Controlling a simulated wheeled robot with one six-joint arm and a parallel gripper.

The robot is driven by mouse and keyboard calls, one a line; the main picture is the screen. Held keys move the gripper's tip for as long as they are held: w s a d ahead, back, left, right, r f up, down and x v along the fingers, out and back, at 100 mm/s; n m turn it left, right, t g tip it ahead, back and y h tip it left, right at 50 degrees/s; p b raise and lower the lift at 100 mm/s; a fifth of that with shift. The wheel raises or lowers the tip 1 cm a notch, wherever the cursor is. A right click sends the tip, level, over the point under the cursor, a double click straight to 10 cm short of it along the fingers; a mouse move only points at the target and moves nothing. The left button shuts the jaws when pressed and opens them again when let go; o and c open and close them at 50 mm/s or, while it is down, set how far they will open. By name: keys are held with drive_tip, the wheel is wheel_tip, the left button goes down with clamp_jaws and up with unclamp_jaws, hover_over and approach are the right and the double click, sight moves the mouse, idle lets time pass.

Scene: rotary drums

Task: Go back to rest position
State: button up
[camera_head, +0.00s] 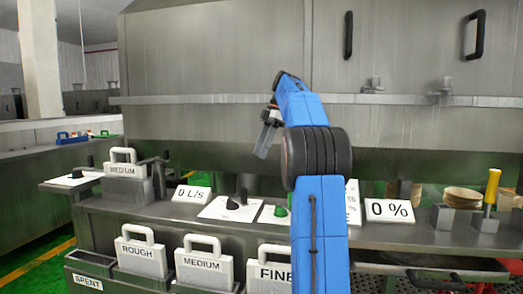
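My blue arm (320,215) rises from the bottom centre of the head view. It bends at a dark joint and reaches up and forward. My gripper (264,142) hangs at its end, pointing down and a little left, above the bench. It is small and seen from the side. I cannot tell whether its fingers are open or shut, and no held object shows.
A metal bench (150,212) carries a "MEDIUM" block (124,170), a "0 L/s" sign (191,194), a green knob (281,211), a "0 %" sign (389,210) and a yellow-handled tool (491,190). Handled "ROUGH", "MEDIUM" and "FINE" blocks stand in front. A grey cabinet (215,55) rises behind.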

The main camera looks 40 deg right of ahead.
idle(0.3)
drive_tip(key=s+a+f+m+h, duration=0.1)
drive_tip(key=s+a+f+m, duration=0.25)
drive_tip(key=a, duration=0.45)
drive_tip(key=s+a+f+m+h, duration=0.1)
drive_tip(key=s+a+f+m, duration=0.1)
drive_tip(key=s+a, duration=0.4)
drive_tip(key=s+a+f+m+h, duration=0.1)
drive_tip(key=s+a+f+m, duration=0.15)
drive_tip(key=a, duration=0.65)
drive_tip(key=s+a+f+m+t, duration=0.1)
drive_tip(key=s+a+f+m, duration=0.2)
drive_tip(key=s+f, duration=0.7)
drive_tip(key=s+a+f+m+t+h, duration=0.1)
drive_tip(key=s+a+f+m+t, duration=0.1)
drive_tip(key=s+a+f, duration=0.4)
drive_tip(key=s+f+m, duration=0.1)
drive_tip(key=s+f, duration=0.3)
drive_tip(key=f, duration=0.3)
drive_tip(key=shift+s+a+f, duration=0.2)
drive_tip(key=shift+s+f, duration=0.05)
drive_tip(key=shift+s, duration=0.15)
